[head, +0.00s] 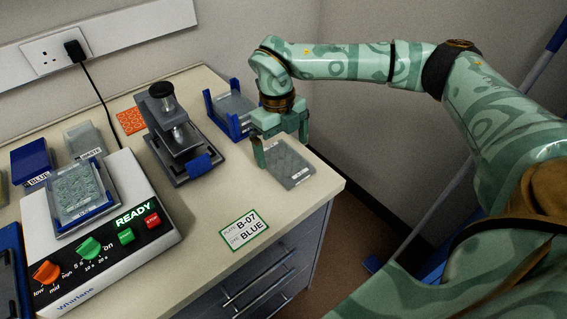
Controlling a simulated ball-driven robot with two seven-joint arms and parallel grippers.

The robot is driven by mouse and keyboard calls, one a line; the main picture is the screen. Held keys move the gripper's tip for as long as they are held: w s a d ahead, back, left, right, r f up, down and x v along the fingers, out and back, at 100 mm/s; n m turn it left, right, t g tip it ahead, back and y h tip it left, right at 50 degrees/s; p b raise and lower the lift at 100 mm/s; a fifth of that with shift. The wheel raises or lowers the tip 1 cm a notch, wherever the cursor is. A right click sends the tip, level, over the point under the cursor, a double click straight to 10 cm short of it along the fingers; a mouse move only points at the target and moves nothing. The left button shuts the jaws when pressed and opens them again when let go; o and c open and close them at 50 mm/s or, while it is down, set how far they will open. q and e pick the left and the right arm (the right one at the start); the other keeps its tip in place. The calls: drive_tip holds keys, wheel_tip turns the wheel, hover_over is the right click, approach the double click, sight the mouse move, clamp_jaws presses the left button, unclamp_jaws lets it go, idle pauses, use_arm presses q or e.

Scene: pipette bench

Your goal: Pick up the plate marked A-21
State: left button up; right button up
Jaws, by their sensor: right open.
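A grey flat plate (288,164) with a small white label on its front edge lies on the bench near the right edge. The label is too small to read, so I cannot tell whether it says A-21. My right gripper (281,150) is open over the far part of this plate, one finger near its left side and one near its far right side. I cannot tell whether the fingers touch it. Another labelled plate (76,187) sits on the shaker, and a grey plate (234,104) lies in a blue holder behind my gripper. My left gripper is not in view.
The white shaker (88,262) with knobs and a READY display stands at left. A press-like device (172,128) stands mid-bench. A card (244,230) reads plate B-07, BLUE. Blue and grey boxes (32,160) (84,139) stand behind the shaker.

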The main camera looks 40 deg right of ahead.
sight(285, 161)
drive_tip(key=shift+s+f, duration=0.25)
drive_tip(key=shift+f, duration=0.85)
drive_tip(key=shift+f+b, duration=0.3)
drive_tip(key=shift+f, duration=0.05)
drive_tip(key=shift+c, duration=1.2)
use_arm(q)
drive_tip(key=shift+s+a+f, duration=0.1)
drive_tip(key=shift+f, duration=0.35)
use_arm(e)
drive_tip(key=c, duration=0.8)
drive_tip(key=shift+o, duration=0.2)
